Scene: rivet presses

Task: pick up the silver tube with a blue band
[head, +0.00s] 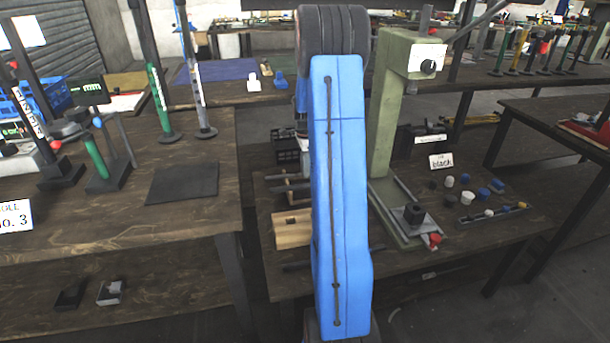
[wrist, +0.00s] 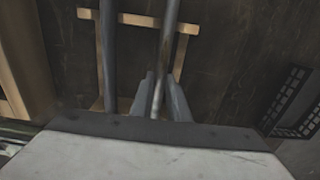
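In the wrist view two tubes lie across a light wooden rack (wrist: 140,20). The right one is a pale grey, silver-looking tube (wrist: 168,42); no blue band shows on its visible part. The left one is a darker grey tube (wrist: 108,55). My gripper (wrist: 159,78) has its two fingers on either side of the paler tube, close to it. Whether they press on it cannot be told. In the head view my blue arm hides the gripper and much of the rack area; some tube ends (head: 290,187) show left of the arm.
A dark crate (wrist: 290,97) is at the wrist view's right. The left table (head: 110,230) holds upright tubes on stands and a dark mat (head: 182,184).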

